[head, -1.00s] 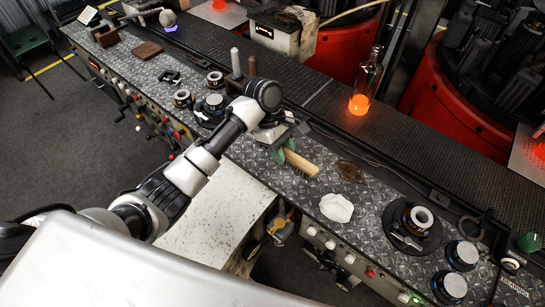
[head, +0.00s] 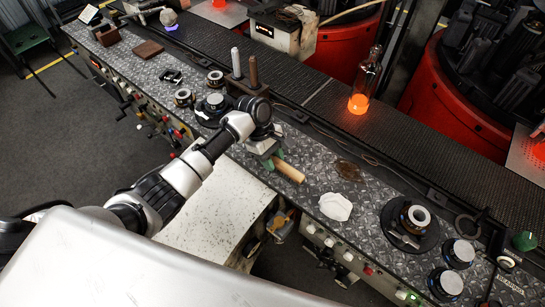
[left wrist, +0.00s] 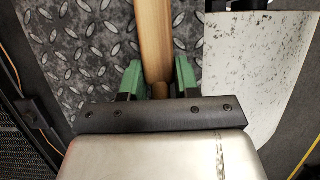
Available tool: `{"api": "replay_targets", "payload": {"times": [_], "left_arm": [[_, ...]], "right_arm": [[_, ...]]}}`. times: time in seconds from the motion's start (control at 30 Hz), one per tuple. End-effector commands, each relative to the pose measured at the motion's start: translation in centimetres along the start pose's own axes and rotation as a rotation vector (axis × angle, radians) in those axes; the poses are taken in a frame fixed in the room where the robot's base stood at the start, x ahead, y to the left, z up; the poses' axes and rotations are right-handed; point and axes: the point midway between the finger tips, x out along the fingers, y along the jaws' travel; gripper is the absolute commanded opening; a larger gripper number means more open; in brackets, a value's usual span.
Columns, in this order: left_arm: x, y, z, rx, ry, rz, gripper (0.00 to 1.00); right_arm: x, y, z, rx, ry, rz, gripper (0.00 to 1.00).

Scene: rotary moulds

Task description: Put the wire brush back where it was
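The wire brush (head: 289,171) shows as a pale wooden bar in the head view, over the near edge of the diamond-plate bench top. My left gripper (head: 272,162) is at its left end, pointing down. In the left wrist view the brush's wood (left wrist: 154,38) runs up from between the green fingers of my left gripper (left wrist: 159,78), which are closed about its narrow end. The bristles are hidden. I cannot tell whether the brush touches the bench. My right gripper is not in view.
The diamond-plate bench top (head: 312,178) has free room around the brush. A white lump (head: 336,207) and a brown leaf-like piece (head: 349,171) lie to the right. A round black mould (head: 214,105) and two upright rods (head: 253,72) stand behind left. A glowing bottle (head: 361,92) stands on the conveyor.

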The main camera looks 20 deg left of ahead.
Motion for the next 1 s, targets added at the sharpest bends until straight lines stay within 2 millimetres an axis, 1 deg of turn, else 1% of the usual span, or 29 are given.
{"api": "replay_targets", "payload": {"times": [0.03,0.13,0.4,0.47,0.53,0.67,0.9,1.0], "left_arm": [[0.0,0.0,0.0,0.0,0.0,0.0,0.39],[0.0,0.0,0.0,0.0,0.0,0.0,0.54],[-0.1,0.0,0.0,0.0,0.001,0.0,0.55],[-0.3,0.0,0.1,0.001,0.001,0.001,0.55],[-0.9,0.1,0.1,0.0,0.001,0.003,0.55],[-3.1,0.1,0.0,0.0,0.003,0.004,0.55],[-8.3,0.1,0.0,0.001,0.002,0.005,0.55],[-10.1,0.1,0.1,0.001,0.001,0.003,0.55]], "right_arm": [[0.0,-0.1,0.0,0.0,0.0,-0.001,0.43],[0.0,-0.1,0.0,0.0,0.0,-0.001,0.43],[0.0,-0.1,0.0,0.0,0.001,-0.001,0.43],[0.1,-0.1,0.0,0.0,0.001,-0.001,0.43],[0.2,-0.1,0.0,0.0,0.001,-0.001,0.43],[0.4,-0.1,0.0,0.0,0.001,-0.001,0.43],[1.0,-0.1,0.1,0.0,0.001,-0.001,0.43],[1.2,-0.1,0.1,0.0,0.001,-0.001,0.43]]}}
